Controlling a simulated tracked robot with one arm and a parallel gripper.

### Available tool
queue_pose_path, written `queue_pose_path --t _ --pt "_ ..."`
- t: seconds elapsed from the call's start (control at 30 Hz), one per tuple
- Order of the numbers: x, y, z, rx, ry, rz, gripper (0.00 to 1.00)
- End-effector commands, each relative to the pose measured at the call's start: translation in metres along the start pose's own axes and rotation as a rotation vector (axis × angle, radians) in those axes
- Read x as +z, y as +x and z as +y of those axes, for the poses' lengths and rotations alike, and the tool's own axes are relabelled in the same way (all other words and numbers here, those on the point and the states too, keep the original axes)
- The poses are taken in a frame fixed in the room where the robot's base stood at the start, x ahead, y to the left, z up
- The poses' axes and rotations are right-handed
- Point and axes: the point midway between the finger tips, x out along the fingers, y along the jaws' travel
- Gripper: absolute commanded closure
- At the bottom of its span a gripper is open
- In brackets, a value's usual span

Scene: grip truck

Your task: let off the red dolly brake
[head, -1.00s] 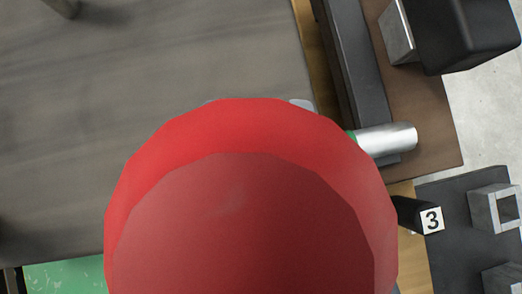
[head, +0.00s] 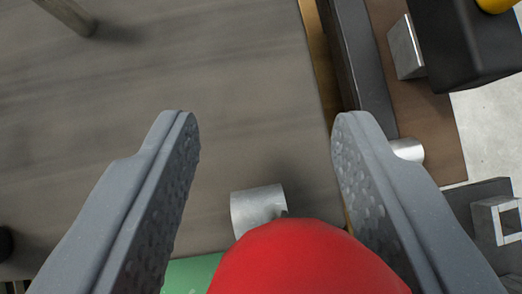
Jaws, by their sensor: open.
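A smooth red rounded knob (head: 308,262), which looks like the brake's handle, fills the bottom middle of the view and is cut off by the lower edge. My gripper (head: 265,120) is open and empty, with one grey finger on each side of the picture. The knob lies between the rear parts of the fingers, low in the view. Whether either finger touches it I cannot tell. A short silver cylinder (head: 257,208) shows just above the knob. The lower part of the knob and any lever under it are hidden.
A grey wood-grained surface (head: 240,70) spans the left and middle. A dark rail (head: 357,60) runs along its right edge. A black block (head: 465,45) and a square metal tube (head: 497,220) are at the right. A post (head: 70,15) stands top left.

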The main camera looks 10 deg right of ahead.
Motion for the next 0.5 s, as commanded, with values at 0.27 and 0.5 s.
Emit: queue_pose_path --t 0.27,0.5 --pt "0.000 -0.016 0.002 0.000 0.002 -0.001 0.58" --pt "0.000 -0.048 0.001 0.000 0.000 0.000 0.58"
